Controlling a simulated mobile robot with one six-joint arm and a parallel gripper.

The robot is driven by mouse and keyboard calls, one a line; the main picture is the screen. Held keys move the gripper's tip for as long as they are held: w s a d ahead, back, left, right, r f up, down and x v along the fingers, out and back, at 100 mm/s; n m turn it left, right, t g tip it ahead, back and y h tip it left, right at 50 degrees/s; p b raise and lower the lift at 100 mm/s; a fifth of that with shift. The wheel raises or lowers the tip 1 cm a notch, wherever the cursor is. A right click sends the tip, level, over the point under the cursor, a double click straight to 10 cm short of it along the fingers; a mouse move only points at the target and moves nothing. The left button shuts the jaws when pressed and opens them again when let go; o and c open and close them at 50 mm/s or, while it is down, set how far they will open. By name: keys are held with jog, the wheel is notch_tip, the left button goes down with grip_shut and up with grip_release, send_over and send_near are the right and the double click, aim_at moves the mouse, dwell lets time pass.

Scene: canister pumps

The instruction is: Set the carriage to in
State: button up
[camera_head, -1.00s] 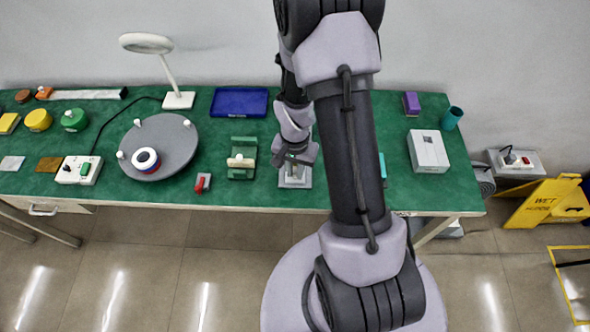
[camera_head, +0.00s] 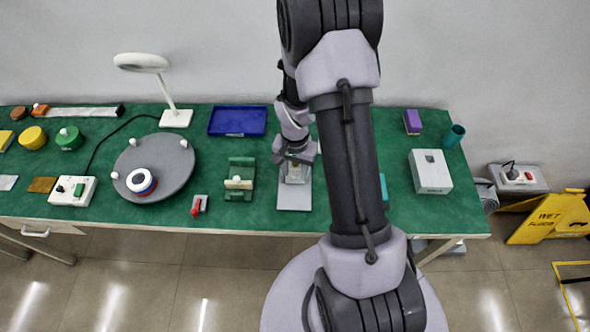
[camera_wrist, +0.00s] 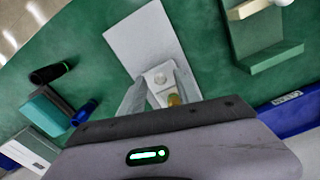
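The carriage (camera_wrist: 160,77) is a small light grey block with a round white fastener on top and a brass-coloured part (camera_wrist: 174,100) at its near side. It sits on a flat pale grey plate (camera_wrist: 135,40), toward the plate's back end in the head view (camera_head: 294,198). My gripper (camera_wrist: 160,92) has one finger on each side of the carriage, both seeming to touch it. In the head view my gripper (camera_head: 294,160) is over the back part of the plate and partly hides the carriage.
A blue tray (camera_head: 238,121) lies behind. A white box (camera_head: 430,172) stands at the right. The plate's front part is bare.

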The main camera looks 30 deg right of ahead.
aim_at(295, 175)
notch_tip(295, 175, up, 17)
jog(key=p, duration=0.5)
jog(key=shift+r, duration=0.2)
jog(key=shift+c, duration=0.2)
